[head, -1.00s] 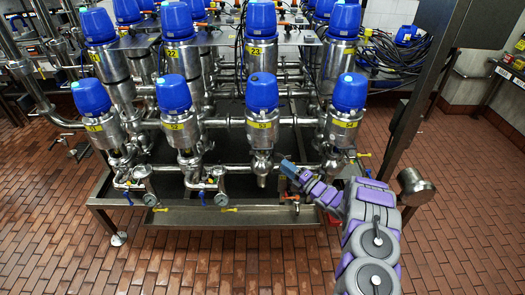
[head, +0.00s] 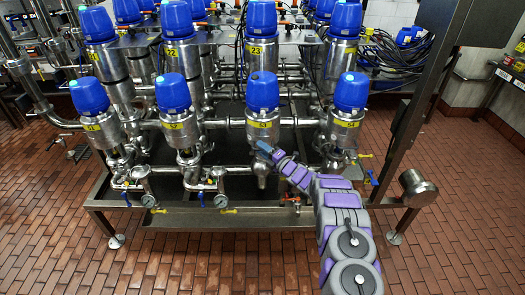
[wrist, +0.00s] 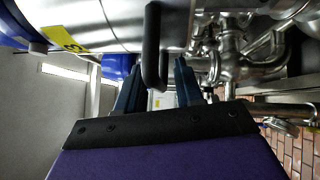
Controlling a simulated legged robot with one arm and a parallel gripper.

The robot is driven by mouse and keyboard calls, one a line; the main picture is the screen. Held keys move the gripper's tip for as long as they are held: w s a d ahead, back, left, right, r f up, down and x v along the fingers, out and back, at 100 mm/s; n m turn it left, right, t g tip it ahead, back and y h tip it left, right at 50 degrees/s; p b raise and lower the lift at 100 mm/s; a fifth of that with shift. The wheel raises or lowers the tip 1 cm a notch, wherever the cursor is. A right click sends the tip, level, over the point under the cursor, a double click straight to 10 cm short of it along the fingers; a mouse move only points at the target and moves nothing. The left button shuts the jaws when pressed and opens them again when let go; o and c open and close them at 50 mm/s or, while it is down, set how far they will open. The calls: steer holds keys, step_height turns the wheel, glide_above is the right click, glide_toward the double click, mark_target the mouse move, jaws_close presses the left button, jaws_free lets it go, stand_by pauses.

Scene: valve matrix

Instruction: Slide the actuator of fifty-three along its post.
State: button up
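Valve fifty-three is the third from the left in the front row. It has a blue cap (head: 262,92), a steel body with a yellow label (head: 262,125), and a lower part partly hidden by my gripper (head: 265,147). In the wrist view its steel body (wrist: 115,22) lies sideways along the top, with its yellow label (wrist: 62,38) at the left. A black bar-like handle (wrist: 152,45) hangs by the body. My gripper (wrist: 158,78) is open, with dark fingers either side of the handle's end. I cannot tell whether they touch it.
Similar blue-capped valves stand beside it: fifty-two (head: 175,92) on the left and fifty-four (head: 350,92) on the right. Steel pipes (head: 225,168) run below. A steel post (head: 412,120) stands at the right. The tiled floor in front (head: 200,265) is clear.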

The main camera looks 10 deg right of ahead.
steer(key=shift+c, duration=0.5)
steer(key=shift+f, duration=0.1)
jaws_close()
